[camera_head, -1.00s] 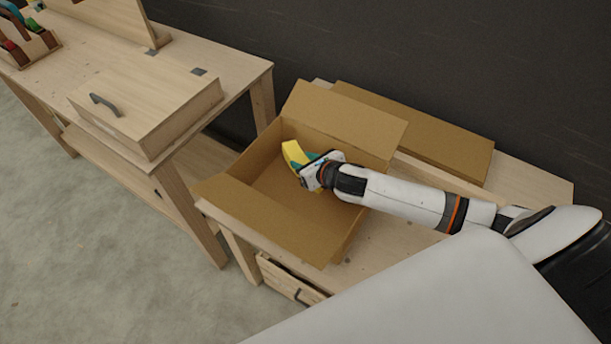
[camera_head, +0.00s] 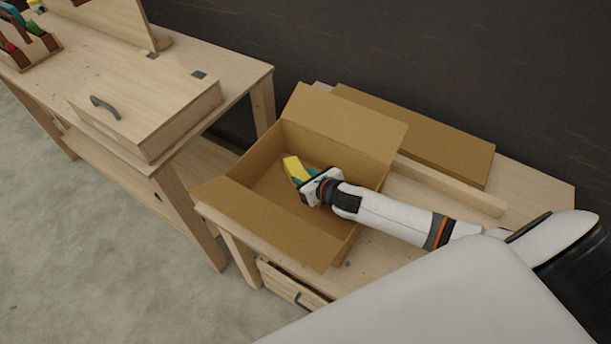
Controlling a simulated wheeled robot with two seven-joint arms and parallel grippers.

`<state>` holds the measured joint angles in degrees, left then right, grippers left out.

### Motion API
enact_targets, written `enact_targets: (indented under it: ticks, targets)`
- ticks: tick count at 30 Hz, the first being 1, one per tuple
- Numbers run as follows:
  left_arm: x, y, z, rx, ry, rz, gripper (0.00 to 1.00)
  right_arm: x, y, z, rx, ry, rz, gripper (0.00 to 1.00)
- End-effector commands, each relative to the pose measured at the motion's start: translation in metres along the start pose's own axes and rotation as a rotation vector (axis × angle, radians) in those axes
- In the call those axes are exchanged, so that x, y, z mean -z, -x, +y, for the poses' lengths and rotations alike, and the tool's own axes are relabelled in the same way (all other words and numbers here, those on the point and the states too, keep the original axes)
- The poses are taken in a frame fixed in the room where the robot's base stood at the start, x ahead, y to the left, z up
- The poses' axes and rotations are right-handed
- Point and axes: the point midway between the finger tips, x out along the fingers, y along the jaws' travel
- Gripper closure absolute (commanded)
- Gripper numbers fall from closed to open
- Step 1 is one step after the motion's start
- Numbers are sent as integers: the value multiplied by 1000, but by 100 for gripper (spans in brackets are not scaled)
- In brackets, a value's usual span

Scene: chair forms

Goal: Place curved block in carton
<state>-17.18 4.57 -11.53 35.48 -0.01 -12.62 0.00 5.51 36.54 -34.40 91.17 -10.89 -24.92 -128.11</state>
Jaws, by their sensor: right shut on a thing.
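The curved block (camera_head: 292,168) is yellow and is held in my right gripper (camera_head: 307,184). The gripper has teal fingers and is shut on the block. Both are over the inside of the open cardboard carton (camera_head: 264,219), whose flaps are folded outward. I cannot tell whether the block touches the carton floor. The gripper and wrist hide part of the block and the carton's right inside. My left gripper is not in view.
The carton stands on a wooden table (camera_head: 377,258) against a dark wall. Flat cardboard (camera_head: 420,135) and a wooden bar (camera_head: 450,188) lie behind it. A workbench (camera_head: 233,82) at left carries a wooden box (camera_head: 150,105) and a rack of colored pieces (camera_head: 30,45).

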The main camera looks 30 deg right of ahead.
Motion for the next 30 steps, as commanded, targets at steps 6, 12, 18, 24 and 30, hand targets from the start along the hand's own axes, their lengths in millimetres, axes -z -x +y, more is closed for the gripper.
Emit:
enact_targets:
  ticks: [6, 12, 18, 24, 30]
  targets:
    - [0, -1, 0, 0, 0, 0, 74, -2, -1, 0, 0, -1, -1, 55]
    - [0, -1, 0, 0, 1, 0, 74, -2, -1, 0, 0, -1, -1, 40]
    - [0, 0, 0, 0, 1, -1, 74, -1, 0, 0, 0, 0, -1, 40]
    - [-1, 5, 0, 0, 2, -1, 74, 6, 14, 1, 0, 1, -3, 40]
    - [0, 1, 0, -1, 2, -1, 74, 5, 54, 1, 1, 3, -4, 40]
